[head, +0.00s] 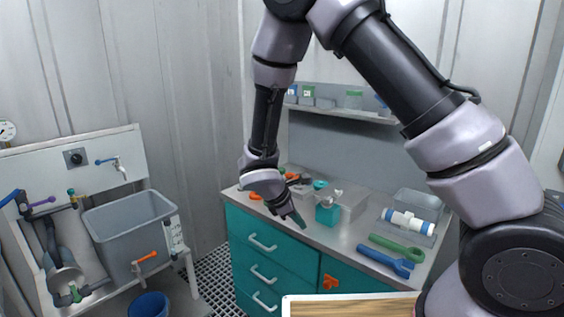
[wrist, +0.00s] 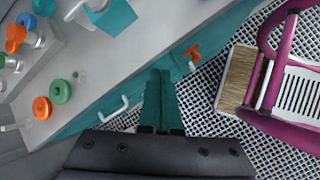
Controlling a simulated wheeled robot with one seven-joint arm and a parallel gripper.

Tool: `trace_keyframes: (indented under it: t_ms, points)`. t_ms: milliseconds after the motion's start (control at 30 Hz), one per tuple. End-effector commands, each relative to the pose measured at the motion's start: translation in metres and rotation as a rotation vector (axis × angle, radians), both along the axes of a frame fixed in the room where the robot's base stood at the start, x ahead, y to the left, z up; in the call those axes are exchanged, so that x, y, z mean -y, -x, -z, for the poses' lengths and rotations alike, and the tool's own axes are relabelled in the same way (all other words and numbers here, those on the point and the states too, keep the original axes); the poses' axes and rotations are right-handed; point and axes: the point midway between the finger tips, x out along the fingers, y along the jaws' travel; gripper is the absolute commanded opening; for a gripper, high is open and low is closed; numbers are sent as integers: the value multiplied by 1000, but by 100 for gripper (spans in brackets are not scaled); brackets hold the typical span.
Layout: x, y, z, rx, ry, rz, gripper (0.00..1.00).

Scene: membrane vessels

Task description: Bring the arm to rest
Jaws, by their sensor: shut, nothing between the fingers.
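My arm reaches up and over from the right side of the head view, then bends down. My gripper (head: 301,222) hangs in front of the workbench's front edge, pointing down. In the wrist view my gripper (wrist: 161,74) shows its two teal fingers pressed together with nothing between them. It is apart from the bench and touches nothing that I can see.
The bench (head: 345,243) with teal drawers (head: 262,262) carries a teal box (head: 327,212), a blue wrench (head: 386,261), a green tool (head: 397,246) and a blue-white cylinder (head: 408,222). A sink unit with a grey tub (head: 131,235) stands left. A magenta-framed thing (wrist: 266,70) is right in the wrist view.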

Motion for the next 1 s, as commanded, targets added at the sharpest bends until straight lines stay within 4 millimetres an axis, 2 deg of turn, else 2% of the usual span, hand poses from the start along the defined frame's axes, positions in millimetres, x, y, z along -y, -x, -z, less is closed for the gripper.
trace_keyframes:
  t_ms: [33, 100, 267, 467, 700, 900, 1000]
  points:
    - [12, -5, -25, 25, -62, 99, 0]
    - [29, -8, -54, 52, -140, 234, 0]
    - [68, -6, -119, 116, -319, 535, 0]
    - [116, 11, -192, 196, -547, 887, 0]
    - [164, 51, -267, 295, -835, 1267, 0]
    - [188, 93, -318, 376, -1089, 1532, 0]
    - [195, 113, -337, 412, -1206, 1631, 0]
